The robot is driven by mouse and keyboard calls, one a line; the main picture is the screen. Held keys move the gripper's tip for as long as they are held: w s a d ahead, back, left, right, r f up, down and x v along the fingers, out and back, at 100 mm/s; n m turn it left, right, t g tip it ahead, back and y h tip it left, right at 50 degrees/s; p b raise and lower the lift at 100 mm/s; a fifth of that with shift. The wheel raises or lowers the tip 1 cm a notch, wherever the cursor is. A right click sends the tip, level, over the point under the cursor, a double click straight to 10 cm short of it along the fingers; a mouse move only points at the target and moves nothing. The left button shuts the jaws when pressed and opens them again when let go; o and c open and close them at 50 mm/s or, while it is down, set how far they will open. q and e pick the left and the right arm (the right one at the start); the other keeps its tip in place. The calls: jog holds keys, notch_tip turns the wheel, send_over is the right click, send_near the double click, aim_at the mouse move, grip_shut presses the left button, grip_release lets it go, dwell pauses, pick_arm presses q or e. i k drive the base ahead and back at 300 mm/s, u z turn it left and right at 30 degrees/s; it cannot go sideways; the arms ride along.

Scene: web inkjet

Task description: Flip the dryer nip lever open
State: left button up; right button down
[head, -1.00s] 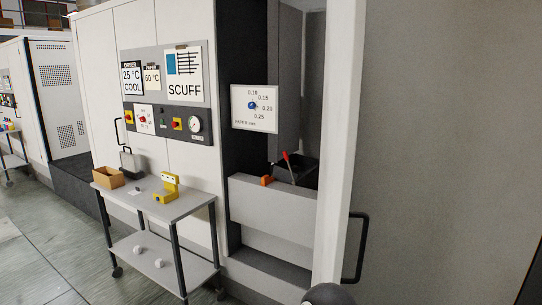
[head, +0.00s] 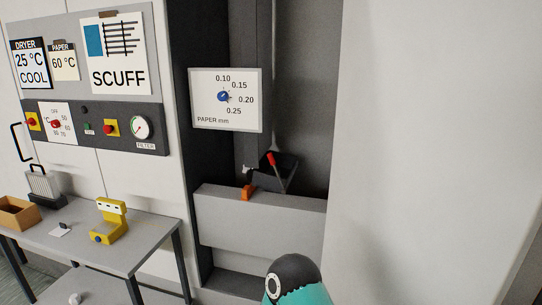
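A lever with a red grip (head: 271,159) stands inside the dark recess of the white machine, above a grey lower panel (head: 258,222). It leans up and to the left from its lower end. An orange part (head: 248,191) sits to its left on the panel's top edge. I cannot tell from here which of these is the dryer nip lever. A teal and black part of my own arm shows at the bottom middle. Neither gripper is in view.
A control panel (head: 95,128) with knobs and a gauge is further left. A grey trolley (head: 150,243) carries a yellow device (head: 110,222) and a cardboard box (head: 17,214). A large pale panel (head: 430,150) borders the right.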

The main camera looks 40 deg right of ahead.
aim_at(259, 177)
jog(key=z, duration=0.4)
jog(key=i, duration=1.75)
jog(key=z, duration=0.45)
